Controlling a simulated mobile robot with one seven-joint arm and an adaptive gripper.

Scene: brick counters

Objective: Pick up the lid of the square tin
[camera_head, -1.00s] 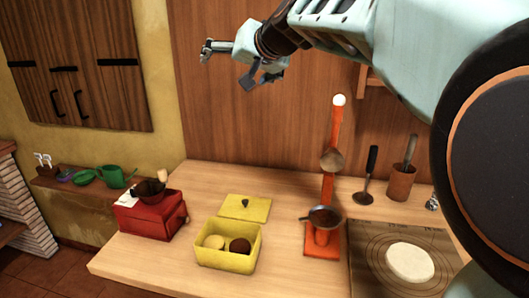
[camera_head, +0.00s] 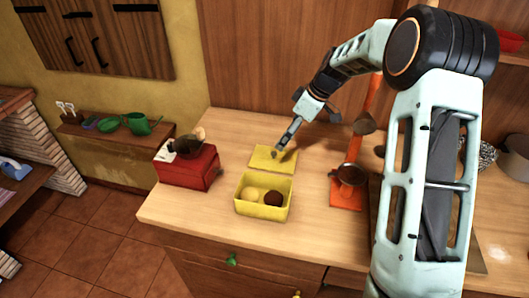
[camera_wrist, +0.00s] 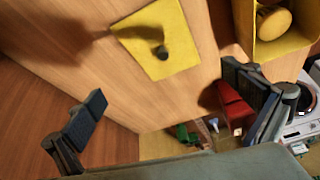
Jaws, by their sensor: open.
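The yellow square lid (camera_head: 267,160) lies flat on the wooden counter just behind the open yellow tin (camera_head: 262,212). In the wrist view the lid (camera_wrist: 172,28) shows a small dark knob (camera_wrist: 160,53) at its middle. The tin holds a pale round piece and a dark brown one; part of it shows in the wrist view (camera_wrist: 264,50). My gripper (camera_head: 281,147) is above the lid, near its back right part, and partly hides the knob in the head view. In the wrist view its two fingers (camera_wrist: 170,112) are wide apart with nothing between them.
A red box (camera_head: 188,168) with a dark pan-like thing on top stands left of the tin. An orange stand (camera_head: 346,190) with a dark cup stands to the right. Bare counter (camera_head: 225,135) lies around the lid. A wooden wall is behind.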

